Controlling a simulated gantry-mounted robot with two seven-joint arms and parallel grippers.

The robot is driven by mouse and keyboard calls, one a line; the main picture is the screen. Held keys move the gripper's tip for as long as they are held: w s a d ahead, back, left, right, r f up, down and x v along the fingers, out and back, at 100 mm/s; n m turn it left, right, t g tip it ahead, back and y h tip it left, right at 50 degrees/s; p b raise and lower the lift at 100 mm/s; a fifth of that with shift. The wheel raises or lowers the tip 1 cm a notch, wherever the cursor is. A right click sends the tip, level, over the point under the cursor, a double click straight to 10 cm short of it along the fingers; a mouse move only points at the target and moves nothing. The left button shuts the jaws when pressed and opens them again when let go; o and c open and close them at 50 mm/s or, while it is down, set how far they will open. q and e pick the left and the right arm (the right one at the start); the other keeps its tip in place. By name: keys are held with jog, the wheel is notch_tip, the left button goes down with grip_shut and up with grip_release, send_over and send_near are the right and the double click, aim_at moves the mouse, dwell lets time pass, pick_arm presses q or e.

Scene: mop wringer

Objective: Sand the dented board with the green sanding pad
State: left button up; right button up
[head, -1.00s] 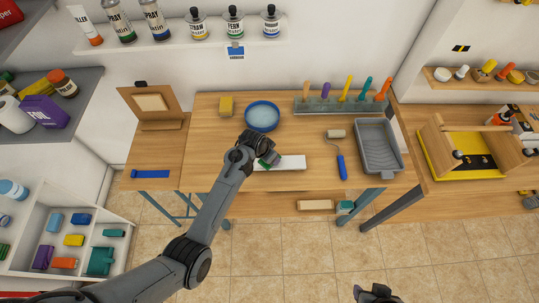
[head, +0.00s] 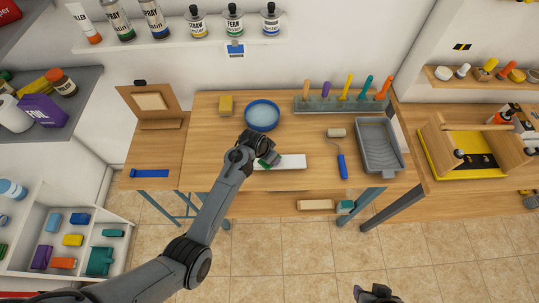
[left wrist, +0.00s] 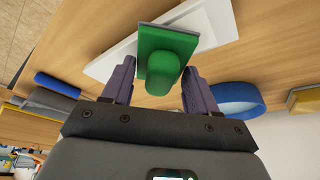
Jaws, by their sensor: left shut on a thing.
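The white board (head: 291,162) lies flat near the front middle of the wooden workbench; parts of it show behind the pad in the left wrist view (left wrist: 218,22). No dent is clear at this size. My left gripper (head: 265,157) is over the board's left part. It is shut on the green sanding pad (left wrist: 162,62), with a finger on each side of the pad's rounded grip. The pad's flat face is toward the board; I cannot tell whether it touches. My right gripper (head: 376,294) is at the bottom edge, away from the bench, its fingers unclear.
A round blue-rimmed dish (head: 262,116) and a yellow block (head: 226,105) stand behind the board. A roller (head: 339,155) and a grey tray (head: 379,146) lie to its right. A rack (head: 340,106) of colored-handled tools is at the back. Bare bench surrounds the board's front.

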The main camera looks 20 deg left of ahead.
aim_at(257, 160)
pick_arm(q)
jog(key=shift+f, duration=0.55)
dwell(0.4)
jog(key=shift+s+a+r+p, duration=0.1)
jog(key=shift+s+a+p, duration=0.15)
jog(key=shift+a+p, duration=0.25)
jog(key=shift+s+a+r+p, duration=0.1)
jog(key=shift+s+a+p, duration=0.1)
jog(key=shift+a+p, duration=0.25)
jog(key=shift+s+a+p, duration=0.25)
jog(key=shift+a+p, duration=0.2)
jog(key=shift+a, duration=0.15)
jog(key=shift+s+a+p, duration=0.2)
jog(key=shift+a+p, duration=0.25)
jog(key=shift+a, duration=0.1)
jog(key=shift+s+a+f+p, duration=0.15)
jog(key=shift+a+p, duration=0.15)
jog(key=shift+a, duration=0.1)
jog(key=shift+s+a+f+p, duration=0.1)
jog(key=shift+s+a+p, duration=0.05)
jog(key=shift+a+p, duration=0.2)
jog(key=shift+d+f, duration=0.1)
